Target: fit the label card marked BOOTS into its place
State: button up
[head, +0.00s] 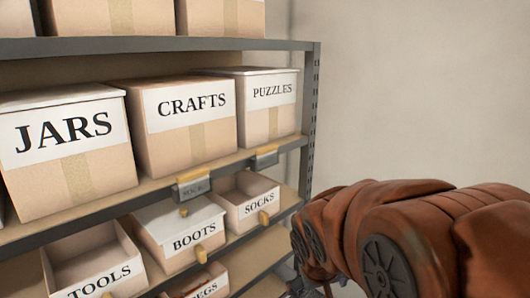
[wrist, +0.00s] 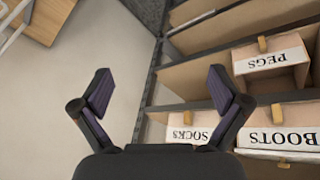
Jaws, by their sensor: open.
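The word BOOTS shows on the white front of a box (head: 195,240) on the lower shelf; the box also shows upside down at the right of the wrist view (wrist: 279,140). I cannot make out a separate BOOTS card. A grey holder (head: 193,188) with a tan tab sits on the shelf edge above the BOOTS box; its small faint lettering looks like SOCKS. A second holder (head: 265,158) sits farther right on that edge, its face unreadable. My gripper (wrist: 160,88) is open and empty, its fingers over floor and shelf edge, apart from the boxes.
A SOCKS box (head: 260,204) and TOOLS box (head: 95,265) flank BOOTS. JARS (head: 66,150), CRAFTS (head: 187,120) and PUZZLES (head: 270,100) stand above. A PEGS box (wrist: 272,62) is lower. The shelf post (head: 309,125) borders bare wall. Open floor (wrist: 60,80) lies left in the wrist view.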

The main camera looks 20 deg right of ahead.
jog(key=w+d+r+t+h, duration=0.25)
jog(key=w+d+r, duration=0.4)
jog(key=w, duration=0.35)
jog(key=n+t+y+p, duration=0.3)
jog(key=n+t+y, duration=0.4)
jog(key=t+y, duration=0.5)
send_near(269, 149)
jog(key=shift+w+a+r+g, duration=0.6)
jog(key=shift+w+r+g, duration=0.15)
jog(key=shift+w, duration=0.9)
jog(key=shift+y, duration=0.25)
jog(key=shift+p+x, duration=0.95)
jog(key=shift+x, duration=2.7)
jog(key=shift+d+f, duration=0.15)
jog(key=shift+d, duration=0.05)
jog(key=shift+c, duration=0.4)
jog(key=c, duration=0.5)
